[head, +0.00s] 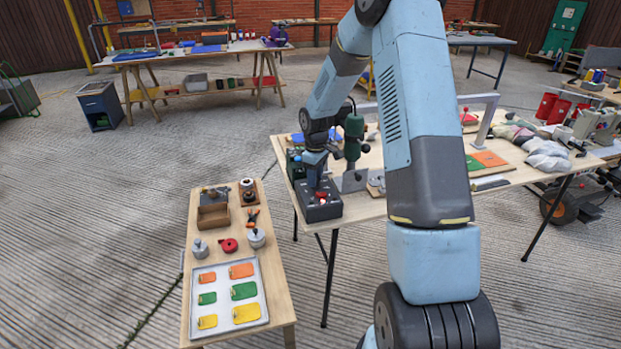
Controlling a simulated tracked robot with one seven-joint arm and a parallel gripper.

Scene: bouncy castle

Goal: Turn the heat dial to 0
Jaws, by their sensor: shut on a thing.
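A dark control box (320,212) sits at the near left corner of the right-hand wooden table. A small red part (321,195) shows on its top. My gripper (317,187) reaches down onto the top of this box from above, at the end of my blue-grey arm. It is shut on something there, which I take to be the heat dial. The fingers and wrist cover the dial, so its pointer and the numbers around it cannot be read.
A green upright machine (353,138) stands close behind and right of the box. A low bench (187,297) on the left holds a tray (263,308) of coloured patches, a brown box (214,217) and weights. Concrete floor is clear at left.

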